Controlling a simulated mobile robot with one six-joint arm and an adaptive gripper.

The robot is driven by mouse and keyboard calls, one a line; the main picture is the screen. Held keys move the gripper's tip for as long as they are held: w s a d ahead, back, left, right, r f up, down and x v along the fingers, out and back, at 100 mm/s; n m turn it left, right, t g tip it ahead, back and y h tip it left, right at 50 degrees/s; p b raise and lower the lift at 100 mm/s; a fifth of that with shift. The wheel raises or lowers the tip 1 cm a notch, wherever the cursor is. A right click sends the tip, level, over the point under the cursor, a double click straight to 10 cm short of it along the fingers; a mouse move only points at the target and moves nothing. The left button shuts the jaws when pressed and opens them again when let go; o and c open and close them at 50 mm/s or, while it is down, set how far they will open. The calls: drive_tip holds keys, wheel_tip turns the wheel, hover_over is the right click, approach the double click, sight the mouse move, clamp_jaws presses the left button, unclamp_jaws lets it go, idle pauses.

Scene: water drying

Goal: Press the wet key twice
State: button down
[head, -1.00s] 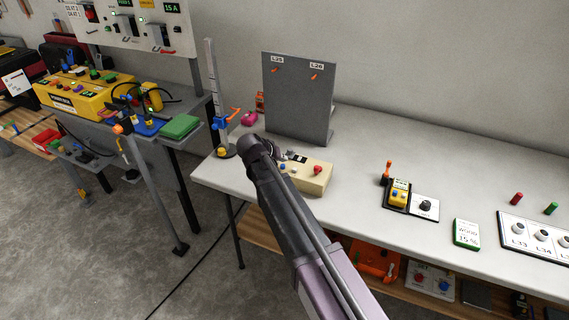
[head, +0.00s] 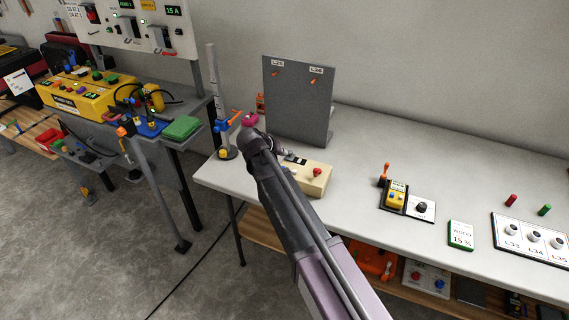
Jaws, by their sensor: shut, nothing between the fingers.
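A beige control box (head: 313,181) stands on the white table in the head view, with a red knob (head: 317,172) on its top right and a small dark display (head: 297,160) behind it. My arm covers the box's left part. My gripper (head: 283,151) is small and mostly hidden by my wrist; it is shut and empty at the box's back left. I cannot tell whether it touches the box. No key can be read as the wet key. A yellow handheld device (head: 396,195) lies in a black tray farther right.
A grey upright panel (head: 297,100) stands behind the box. A column stand (head: 214,95) is at the left table edge. The table middle is clear.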

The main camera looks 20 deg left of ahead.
drive_tip(key=shift+r+p, duration=0.9)
drive_tip(key=shift+r, duration=0.25)
idle(1.2)
drive_tip(key=shift+d, duration=0.25)
drive_tip(key=d, duration=0.4)
drive_tip(key=d+f+m+g, duration=0.1)
drive_tip(key=d, duration=0.4)
drive_tip(key=d+f+g, duration=0.1)
drive_tip(key=d, duration=0.3)
drive_tip(key=shift+s+d+f, duration=0.1)
drive_tip(key=shift+s+d, duration=0.1)
drive_tip(key=shift+d, duration=0.05)
drive_tip(key=s+d+f+m+g+y, duration=0.1)
drive_tip(key=s+d, duration=0.4)
drive_tip(key=d, duration=0.5)
drive_tip(key=s+d+f+m+g+y, duration=0.1)
drive_tip(key=s+d+g, duration=0.2)
drive_tip(key=d, duration=0.7)
drive_tip(key=s+d+f+m+g+y, duration=0.1)
drive_tip(key=s+d+g, duration=0.1)
drive_tip(key=s+d, duration=0.6)
drive_tip(key=shift+d+f+y, duration=0.25)
drive_tip(key=shift+d+y, duration=0.05)
drive_tip(key=shift+d, duration=0.65)
drive_tip(key=shift+d, duration=0.1)
